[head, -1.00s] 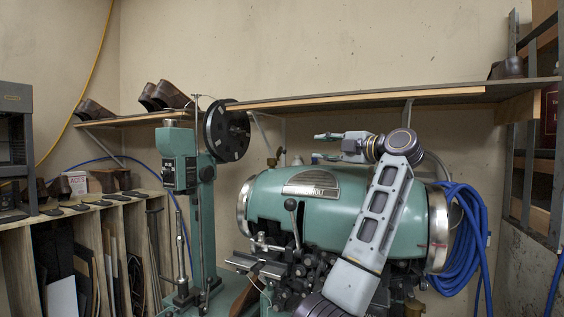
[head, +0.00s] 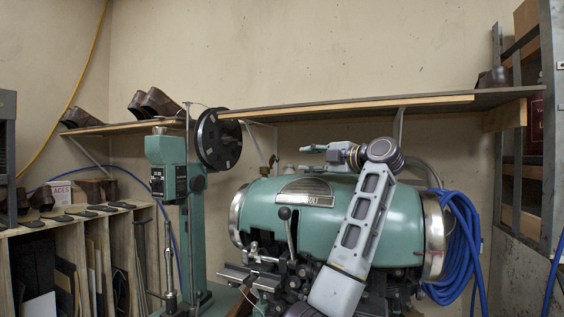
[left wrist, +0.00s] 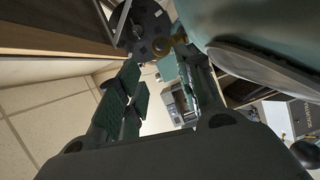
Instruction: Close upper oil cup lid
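A small brass-coloured fitting that looks like the upper oil cup (head: 273,161) stands at the top left of the green machine barrel (head: 400,225). It is too small to tell how its lid stands. My left gripper (head: 306,158) is above the barrel top, pointing left, to the right of this fitting and apart from it. In the left wrist view the gripper (left wrist: 152,75) is open, with nothing between its green finger pads. A brass-coloured round part (left wrist: 163,46) shows beyond the fingertips there, in front of the black wheel. My right gripper is out of view.
A wooden shelf (head: 360,106) runs along the wall behind and above the gripper. The green post with a black wheel (head: 218,139) stands to the left. Blue hose coils (head: 458,245) hang at the barrel's right end. A black-knobbed lever (head: 284,213) rises in front.

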